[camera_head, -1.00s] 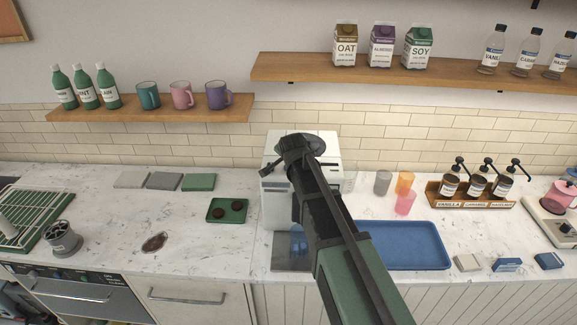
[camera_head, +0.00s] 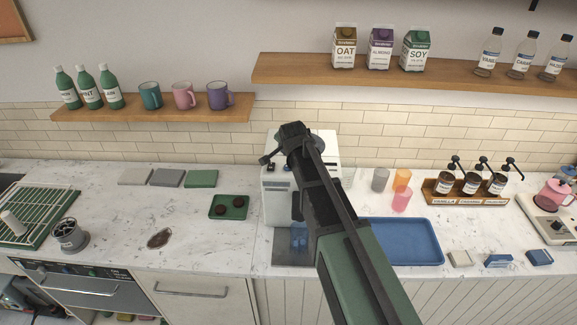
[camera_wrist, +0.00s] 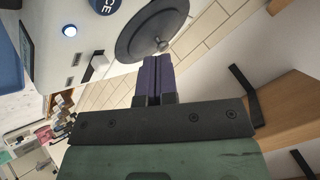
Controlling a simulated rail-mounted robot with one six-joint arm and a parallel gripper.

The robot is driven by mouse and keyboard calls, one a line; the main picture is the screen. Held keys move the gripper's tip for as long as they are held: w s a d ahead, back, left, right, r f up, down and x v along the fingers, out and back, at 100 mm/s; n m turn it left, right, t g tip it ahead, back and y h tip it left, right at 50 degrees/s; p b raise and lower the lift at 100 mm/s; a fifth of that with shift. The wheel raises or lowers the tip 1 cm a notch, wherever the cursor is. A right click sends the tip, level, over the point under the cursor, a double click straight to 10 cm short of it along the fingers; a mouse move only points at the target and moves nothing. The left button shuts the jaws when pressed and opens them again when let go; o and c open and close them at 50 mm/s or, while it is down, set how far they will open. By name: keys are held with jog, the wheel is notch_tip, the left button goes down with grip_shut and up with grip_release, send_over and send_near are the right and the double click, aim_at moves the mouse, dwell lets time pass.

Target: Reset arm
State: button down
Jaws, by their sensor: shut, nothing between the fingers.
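My gripper shows in the wrist view (camera_wrist: 155,75) with its two purple-dark fingers together and nothing between them. In the head view my arm reaches up from the bottom and covers part of the white machine (camera_head: 276,200). The gripper itself is mostly hidden there behind the arm. In the wrist view the machine (camera_wrist: 90,45) is close beside the fingers, with a round dark lid (camera_wrist: 150,32) just beyond the fingertips. I cannot tell whether the fingers touch it.
A blue tray (camera_head: 415,252) lies right of the machine, with cups (camera_head: 401,200) behind it. A pump-bottle rack (camera_head: 465,196) stands further right. A green tray (camera_head: 230,213) lies left. A shelf (camera_head: 330,72) with cartons hangs above.

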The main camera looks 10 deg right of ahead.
dwell(0.3)
jog(key=shift+s+f+n+g, duration=0.2)
jog(key=shift+n+g, duration=0.1)
jog(key=shift+n, duration=0.1)
jog(key=s+n, duration=0.1)
jog(key=s+f+g, duration=0.1)
jog(key=s+f+n, duration=0.1)
jog(key=s, duration=0.1)
jog(key=shift+n+g, duration=0.3)
jog(key=shift+g, duration=0.1)
jog(key=s+f+n+g+b, duration=0.3)
jog(key=s+f+b, duration=0.6)
jog(key=s, duration=0.4)
jog(key=s+f+n+g+y+b, duration=0.1)
jog(key=s+f+n+g+b, duration=0.2)
jog(key=s+f+b, duration=0.6)
jog(key=shift+s+a+f+n+g+b, duration=0.2)
jog(key=shift+s+f+n+g+b, duration=0.3)
jog(key=shift+s+f, duration=1.5)
jog(key=shift+s+r, duration=0.15)
jog(key=shift+r, duration=0.05)
jog(key=shift+d, duration=0.45)
